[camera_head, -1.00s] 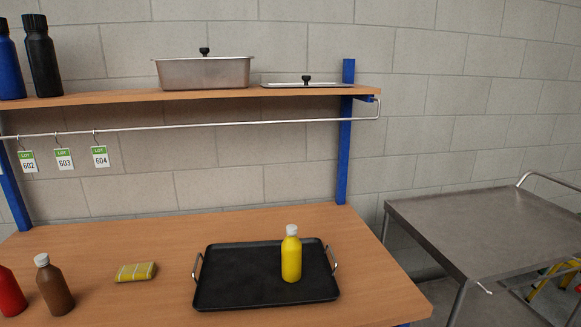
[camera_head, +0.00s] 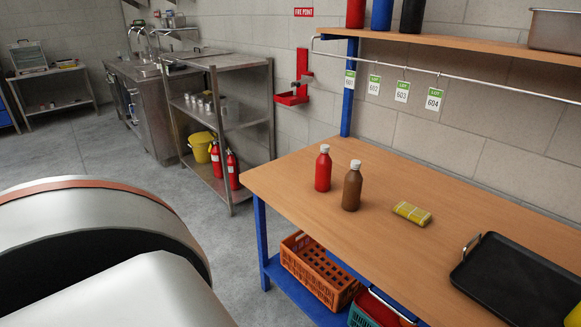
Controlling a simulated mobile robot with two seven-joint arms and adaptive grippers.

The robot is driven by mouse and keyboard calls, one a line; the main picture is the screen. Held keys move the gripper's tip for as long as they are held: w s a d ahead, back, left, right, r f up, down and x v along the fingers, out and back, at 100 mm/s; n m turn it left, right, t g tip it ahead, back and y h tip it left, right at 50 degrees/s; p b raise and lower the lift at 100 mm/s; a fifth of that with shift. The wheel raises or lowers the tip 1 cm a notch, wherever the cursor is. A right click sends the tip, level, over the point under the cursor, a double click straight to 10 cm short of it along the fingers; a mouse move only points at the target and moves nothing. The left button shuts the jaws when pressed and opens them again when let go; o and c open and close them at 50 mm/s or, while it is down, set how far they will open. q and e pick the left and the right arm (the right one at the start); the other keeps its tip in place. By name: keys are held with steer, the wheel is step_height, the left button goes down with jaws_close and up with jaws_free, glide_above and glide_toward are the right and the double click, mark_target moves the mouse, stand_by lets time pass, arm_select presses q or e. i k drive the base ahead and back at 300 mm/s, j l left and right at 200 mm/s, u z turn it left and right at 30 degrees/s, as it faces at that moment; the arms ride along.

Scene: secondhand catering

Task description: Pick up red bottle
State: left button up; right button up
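The red bottle (camera_head: 323,168) has a white cap and stands upright on the wooden worktable (camera_head: 287,187), near its left end. A brown bottle (camera_head: 352,186) with a white cap stands just right of it and a little nearer to me. A large rounded white part of my own arm fills the lower left of the view. Neither of my grippers shows in this view.
A yellow sponge-like block (camera_head: 412,213) and a black tray (camera_head: 518,282) lie on the table to the right. A shelf (camera_head: 450,52) with bottles and a rail with lot tags (camera_head: 402,92) hang above. A steel rack (camera_head: 239,122) stands left; an orange crate (camera_head: 318,270) sits below.

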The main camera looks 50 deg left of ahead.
mark_target(324, 162)
steer(key=u, duration=1.3)
steer(key=j+z, duration=0.1)
steer(key=z, duration=0.25)
steer(key=i+j+z, duration=0.1)
steer(key=z, duration=0.3)
steer(key=j+z, duration=0.15)
steer(key=z, duration=0.2)
steer(key=j+z, duration=0.25)
steer(key=j, duration=0.2)
steer(key=j+z, duration=0.3)
steer(key=j, duration=0.2)
steer(key=i, duration=0.05)
